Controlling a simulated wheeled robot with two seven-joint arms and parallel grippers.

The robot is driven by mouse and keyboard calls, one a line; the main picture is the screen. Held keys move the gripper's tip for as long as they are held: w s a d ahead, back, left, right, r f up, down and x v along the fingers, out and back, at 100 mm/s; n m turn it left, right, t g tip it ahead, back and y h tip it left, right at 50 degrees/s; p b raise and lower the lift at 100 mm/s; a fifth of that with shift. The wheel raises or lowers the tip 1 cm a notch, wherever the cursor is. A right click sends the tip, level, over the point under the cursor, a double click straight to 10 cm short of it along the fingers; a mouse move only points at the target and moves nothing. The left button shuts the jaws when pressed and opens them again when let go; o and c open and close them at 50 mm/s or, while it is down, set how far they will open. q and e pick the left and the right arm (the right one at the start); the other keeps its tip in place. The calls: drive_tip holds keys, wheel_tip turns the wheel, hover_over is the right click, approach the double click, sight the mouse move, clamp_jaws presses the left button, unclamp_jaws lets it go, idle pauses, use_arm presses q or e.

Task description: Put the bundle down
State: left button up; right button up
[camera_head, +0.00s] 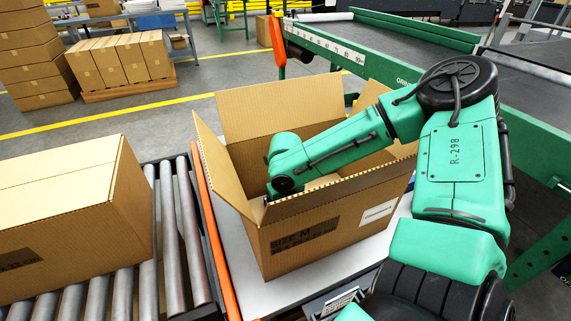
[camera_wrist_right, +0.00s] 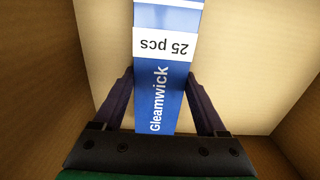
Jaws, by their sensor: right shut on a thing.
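The bundle (camera_wrist_right: 164,75) is blue with a white band, marked "Gleamwick" and "25 pcs". In the right wrist view it lies between the two dark fingers of my right gripper (camera_wrist_right: 161,88), which is shut on it. Plain cardboard walls surround it. In the head view my right arm reaches down into the open carton (camera_head: 318,238), marked "SIZE M", with its flaps up. The gripper is hidden there behind the carton's front wall. I cannot tell whether the bundle touches the carton floor. My left gripper is not in view.
The carton stands on a white table (camera_head: 245,262) with an orange edge rail (camera_head: 207,230). At left a closed carton (camera_head: 65,215) sits on a roller conveyor (camera_head: 172,240). A green-framed machine (camera_head: 395,62) runs behind and right. Stacked boxes (camera_head: 120,60) stand far left.

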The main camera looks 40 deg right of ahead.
drive_tip(key=shift+f, duration=0.2)
drive_tip(key=o, duration=1.4)
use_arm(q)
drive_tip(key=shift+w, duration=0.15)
use_arm(e)
drive_tip(key=shift+o, duration=0.2)
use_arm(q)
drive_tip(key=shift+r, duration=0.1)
use_arm(e)
drive_tip(key=shift+r, duration=0.15)
drive_tip(key=shift+r, duration=0.3)
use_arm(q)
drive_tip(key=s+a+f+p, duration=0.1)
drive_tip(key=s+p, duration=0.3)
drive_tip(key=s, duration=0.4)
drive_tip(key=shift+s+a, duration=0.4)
use_arm(e)
wheel_tip(320, 180, up, 12)
drive_tip(key=shift+f, duration=0.25)
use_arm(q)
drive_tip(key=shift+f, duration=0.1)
